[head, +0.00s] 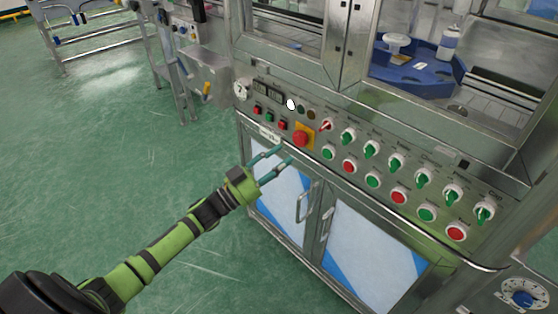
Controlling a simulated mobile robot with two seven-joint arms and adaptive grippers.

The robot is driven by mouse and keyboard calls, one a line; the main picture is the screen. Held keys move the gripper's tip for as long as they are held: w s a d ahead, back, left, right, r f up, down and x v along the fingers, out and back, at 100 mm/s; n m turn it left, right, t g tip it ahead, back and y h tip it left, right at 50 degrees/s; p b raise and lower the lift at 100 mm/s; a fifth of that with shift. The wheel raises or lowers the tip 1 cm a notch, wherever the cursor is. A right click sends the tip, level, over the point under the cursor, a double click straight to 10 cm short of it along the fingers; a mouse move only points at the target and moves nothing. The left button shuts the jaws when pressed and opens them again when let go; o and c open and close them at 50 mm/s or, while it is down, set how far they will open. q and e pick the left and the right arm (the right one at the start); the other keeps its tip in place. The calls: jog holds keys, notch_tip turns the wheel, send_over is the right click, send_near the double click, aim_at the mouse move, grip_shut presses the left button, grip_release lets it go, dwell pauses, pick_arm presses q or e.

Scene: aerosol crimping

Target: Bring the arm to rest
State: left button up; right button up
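My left arm is green and black and reaches in from the lower left of the head view. Its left gripper (272,164) is open and empty, with its two grey-teal fingers apart. It is in front of the machine's control panel (325,168), just below the left part of its button row. I cannot tell whether the fingertips touch the panel's lower edge. My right arm and gripper are not in view.
The panel carries a red emergency button (301,138), several green knobs and several red and green buttons. Cabinet doors (372,240) with handles are below. A blue carrier (420,70) sits behind the machine opening. Green floor (95,150) at left is clear.

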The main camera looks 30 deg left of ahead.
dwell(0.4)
pick_arm(q)
jog(key=s+a+f+n+g+y+p, duration=0.25)
jog(key=f+n+y, duration=0.2)
jog(key=f, duration=0.65)
jog(key=s+a+f+n+g+y+p, duration=0.1)
jog(key=s+a+f+n+y+p, duration=0.3)
jog(key=f, duration=0.7)
jog(key=s+d+f+g+y, duration=0.2)
jog(key=s+f+g, duration=0.2)
jog(key=s+f, duration=0.45)
jog(key=s+d+f+g+p, duration=0.1)
jog(key=s+d+f+g, duration=0.1)
jog(key=s, duration=0.8)
jog(key=s+d+f+n+g+p, duration=0.1)
jog(key=s+d+f+g+p, duration=0.1)
jog(key=s+f, duration=0.5)
jog(key=s+d+f+n+g+y+p, duration=0.1)
jog(key=s+d+f+g, duration=0.2)
jog(key=s, duration=1.2)
jog(key=f+g, duration=0.2)
jog(key=g, duration=0.1)
jog(key=shift+d, duration=0.15)
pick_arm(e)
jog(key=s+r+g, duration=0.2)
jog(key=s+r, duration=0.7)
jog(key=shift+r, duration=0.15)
